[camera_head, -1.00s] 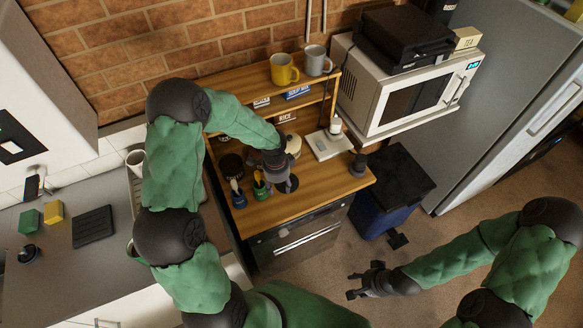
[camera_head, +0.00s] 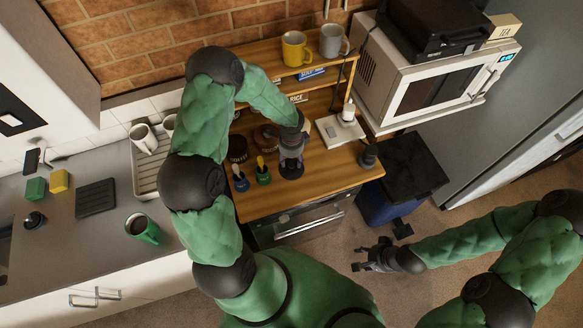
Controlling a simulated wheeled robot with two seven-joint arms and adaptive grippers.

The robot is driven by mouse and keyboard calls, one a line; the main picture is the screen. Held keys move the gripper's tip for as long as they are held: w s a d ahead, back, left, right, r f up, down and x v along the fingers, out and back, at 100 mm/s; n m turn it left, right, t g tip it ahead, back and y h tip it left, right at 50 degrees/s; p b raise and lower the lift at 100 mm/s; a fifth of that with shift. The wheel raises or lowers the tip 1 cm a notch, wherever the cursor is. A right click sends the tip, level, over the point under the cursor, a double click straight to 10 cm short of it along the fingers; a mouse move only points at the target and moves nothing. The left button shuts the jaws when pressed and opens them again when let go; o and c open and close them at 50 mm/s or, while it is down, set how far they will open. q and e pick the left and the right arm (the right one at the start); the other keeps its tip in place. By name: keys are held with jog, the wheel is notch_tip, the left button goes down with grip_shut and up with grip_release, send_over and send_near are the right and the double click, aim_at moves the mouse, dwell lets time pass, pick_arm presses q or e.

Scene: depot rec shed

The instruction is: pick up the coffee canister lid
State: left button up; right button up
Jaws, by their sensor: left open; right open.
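A dark round disc (camera_head: 291,172), which looks like the coffee canister lid, lies on the wooden worktop (camera_head: 325,175) near its front. My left gripper (camera_head: 290,158) is open and points down over the disc, covering part of it. I cannot tell whether its fingers touch the disc. A dark round jar (camera_head: 238,148) and a brown round container (camera_head: 266,136) stand to the left behind the gripper; I cannot tell which is the coffee canister. My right gripper (camera_head: 368,257) is open and empty, above the floor to the right of the unit.
A blue cup (camera_head: 241,183) and a green cup (camera_head: 263,177) holding utensils stand close left of the gripper. A white device (camera_head: 338,130) and a dark grey object (camera_head: 368,157) are to the right. A shelf with yellow (camera_head: 293,48) and grey (camera_head: 332,41) mugs is behind.

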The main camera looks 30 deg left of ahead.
aim_at(292, 165)
pick_arm(q)
notch_tip(292, 165, down, 4)
jog(key=shift+w+r, duration=0.1)
grip_shut()
dwell(0.5)
